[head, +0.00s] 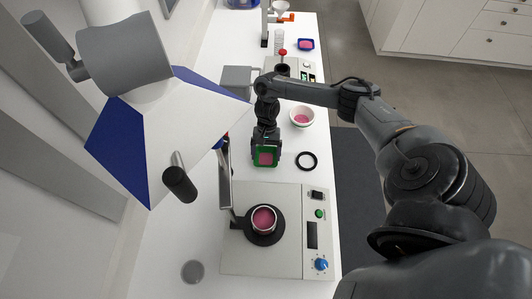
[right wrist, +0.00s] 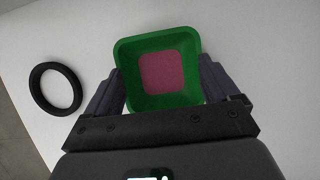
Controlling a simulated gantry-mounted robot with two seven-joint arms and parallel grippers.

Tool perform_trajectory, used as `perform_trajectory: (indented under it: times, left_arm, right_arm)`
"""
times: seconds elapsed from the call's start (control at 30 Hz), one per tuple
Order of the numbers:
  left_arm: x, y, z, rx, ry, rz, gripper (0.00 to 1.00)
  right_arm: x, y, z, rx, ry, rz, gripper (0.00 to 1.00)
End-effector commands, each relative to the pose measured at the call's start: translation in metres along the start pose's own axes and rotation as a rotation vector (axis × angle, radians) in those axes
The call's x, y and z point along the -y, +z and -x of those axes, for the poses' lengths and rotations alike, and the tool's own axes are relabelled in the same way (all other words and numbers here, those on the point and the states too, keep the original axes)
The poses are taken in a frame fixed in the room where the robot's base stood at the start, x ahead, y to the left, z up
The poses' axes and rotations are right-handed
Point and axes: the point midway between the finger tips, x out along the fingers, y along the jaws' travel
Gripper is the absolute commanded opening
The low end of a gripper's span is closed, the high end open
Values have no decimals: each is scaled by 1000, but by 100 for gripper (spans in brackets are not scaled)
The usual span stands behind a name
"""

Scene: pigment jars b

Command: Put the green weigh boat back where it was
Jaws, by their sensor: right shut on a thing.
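The green weigh boat (head: 278,158) is a square tray with pink powder in it. It lies at the fingers of my right gripper (head: 265,146), over the white bench between the mixer and the white bowl. In the right wrist view the green weigh boat (right wrist: 160,43) sits between the two dark fingers of the right gripper (right wrist: 161,82), which press on its opposite sides. It looks roughly level. I cannot tell whether its underside touches the bench. My left gripper is not in view.
A black ring (head: 307,161) lies just right of the boat; it also shows in the right wrist view (right wrist: 37,99). A white bowl (head: 302,125) stands behind. A grey mixer base (head: 285,205) holding a pot fills the front. A blue weigh boat (head: 306,40) lies far back.

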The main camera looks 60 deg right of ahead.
Motion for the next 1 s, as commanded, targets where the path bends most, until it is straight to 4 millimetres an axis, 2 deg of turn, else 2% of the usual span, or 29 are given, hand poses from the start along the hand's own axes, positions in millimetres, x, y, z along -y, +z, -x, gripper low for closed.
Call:
perform_trajectory:
  times: [0.1,0.13,0.2,0.47,0.57,0.67,1.0]
  left_arm:
    - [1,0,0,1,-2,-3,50]
    - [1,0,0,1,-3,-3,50]
    - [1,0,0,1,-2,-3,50]
    - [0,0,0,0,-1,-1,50]
    - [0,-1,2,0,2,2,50]
    - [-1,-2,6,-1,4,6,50]
    - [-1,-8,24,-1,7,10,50]
  right_arm:
    - [0,-1,-3,0,0,-1,55]
    - [0,-1,-2,0,0,0,93]
    - [0,-1,-2,0,0,0,100]
    - [0,0,0,-1,0,0,100]
    - [1,0,7,-3,-1,1,100]
    - [1,0,20,-4,-2,0,100]
    - [1,0,80,-4,-2,0,100]
